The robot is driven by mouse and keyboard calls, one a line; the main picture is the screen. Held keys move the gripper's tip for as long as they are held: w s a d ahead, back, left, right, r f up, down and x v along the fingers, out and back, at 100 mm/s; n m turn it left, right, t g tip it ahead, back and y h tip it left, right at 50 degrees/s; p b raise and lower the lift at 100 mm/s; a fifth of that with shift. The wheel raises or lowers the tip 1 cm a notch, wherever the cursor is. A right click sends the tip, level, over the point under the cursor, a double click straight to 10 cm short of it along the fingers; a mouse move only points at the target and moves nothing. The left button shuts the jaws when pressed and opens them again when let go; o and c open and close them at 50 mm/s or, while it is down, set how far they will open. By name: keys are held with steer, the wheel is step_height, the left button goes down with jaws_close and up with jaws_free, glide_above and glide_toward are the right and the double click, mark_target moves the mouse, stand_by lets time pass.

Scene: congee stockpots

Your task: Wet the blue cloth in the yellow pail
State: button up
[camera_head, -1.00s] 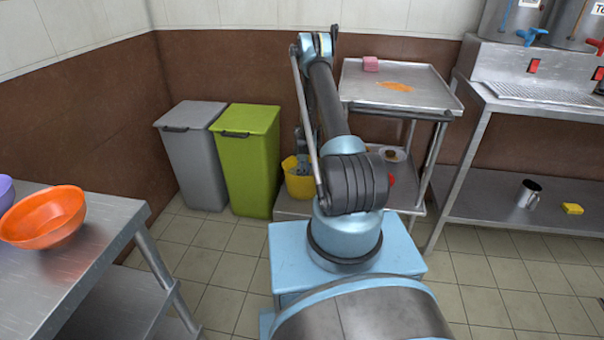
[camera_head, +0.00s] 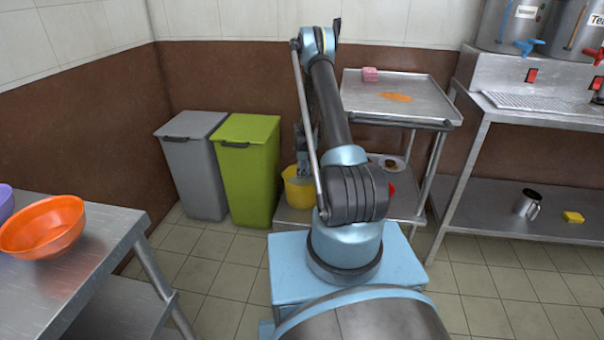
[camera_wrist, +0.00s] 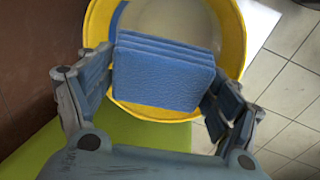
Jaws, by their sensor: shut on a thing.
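The blue cloth (camera_wrist: 165,72) is a folded, layered block between the two fingers of my gripper (camera_wrist: 163,70) in the wrist view. My gripper is shut on it. The yellow pail (camera_wrist: 241,30) lies behind the cloth in that view, with pale contents partly visible inside. The cloth overlaps the pail's opening; I cannot tell how deep it sits or whether it touches the contents. In the head view, the pail (camera_head: 298,190) stands on the lower shelf of the trolley, and my gripper (camera_head: 304,172) points down at it. The cloth cannot be made out there.
A green bin (camera_head: 250,175) and a grey bin (camera_head: 195,165) stand left of the pail. The trolley's top tray (camera_head: 430,100) holds a pink sponge (camera_head: 370,74) and an orange spill (camera_head: 396,97). A plate (camera_head: 398,163) is on the lower shelf.

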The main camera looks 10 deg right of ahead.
steer(key=shift+w+v, duration=0.15)
steer(key=shift+v, duration=0.7)
steer(key=shift+w+v, duration=0.2)
steer(key=shift+v, duration=0.6)
steer(key=shift+w+r, duration=0.15)
steer(key=shift+r, duration=0.25)
